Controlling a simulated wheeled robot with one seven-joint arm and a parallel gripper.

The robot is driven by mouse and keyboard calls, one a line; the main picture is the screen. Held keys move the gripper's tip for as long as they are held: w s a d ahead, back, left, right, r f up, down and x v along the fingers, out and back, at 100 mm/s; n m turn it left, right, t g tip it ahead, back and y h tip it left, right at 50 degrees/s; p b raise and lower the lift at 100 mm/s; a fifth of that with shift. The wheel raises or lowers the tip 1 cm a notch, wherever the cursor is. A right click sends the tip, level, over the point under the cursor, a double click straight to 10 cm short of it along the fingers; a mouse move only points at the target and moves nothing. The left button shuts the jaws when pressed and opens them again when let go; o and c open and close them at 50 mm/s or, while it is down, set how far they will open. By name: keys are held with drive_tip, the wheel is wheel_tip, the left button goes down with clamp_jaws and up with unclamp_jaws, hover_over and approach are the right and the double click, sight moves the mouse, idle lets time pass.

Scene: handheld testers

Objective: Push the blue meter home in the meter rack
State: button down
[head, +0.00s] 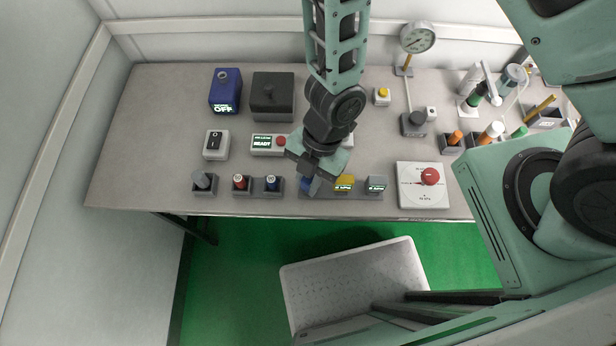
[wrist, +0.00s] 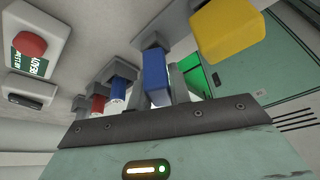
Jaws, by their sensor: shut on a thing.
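The blue meter (head: 306,185) is at the left end of the meter rack (head: 361,194), near the table's front edge, mostly hidden under my gripper (head: 309,179). In the wrist view the blue meter (wrist: 155,72) stands between the fingers of my gripper (wrist: 157,92), which is shut on it. How deep the meter sits in its slot cannot be told. The yellow meter (head: 344,182) is beside it to the right and shows large in the wrist view (wrist: 224,30). A grey meter (head: 376,182) is at the rack's right end.
Left of the rack stand small holders with a blue-topped (head: 271,182) and a red-topped (head: 239,182) piece. A READY box (head: 268,144) with a red button lies behind. A white plate with a red knob (head: 430,176) is to the right. A stool (head: 350,270) stands in front.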

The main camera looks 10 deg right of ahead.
drive_tip(key=shift+f+b, duration=0.45)
drive_tip(key=shift+f, duration=0.15)
drive_tip(key=c, duration=1.2)
unclamp_jaws()
drive_tip(key=shift+r, duration=0.1)
drive_tip(key=p+v, duration=1.1)
drive_tip(key=v, duration=0.6)
drive_tip(key=shift+r+p, duration=0.15)
drive_tip(key=shift+p, duration=0.25)
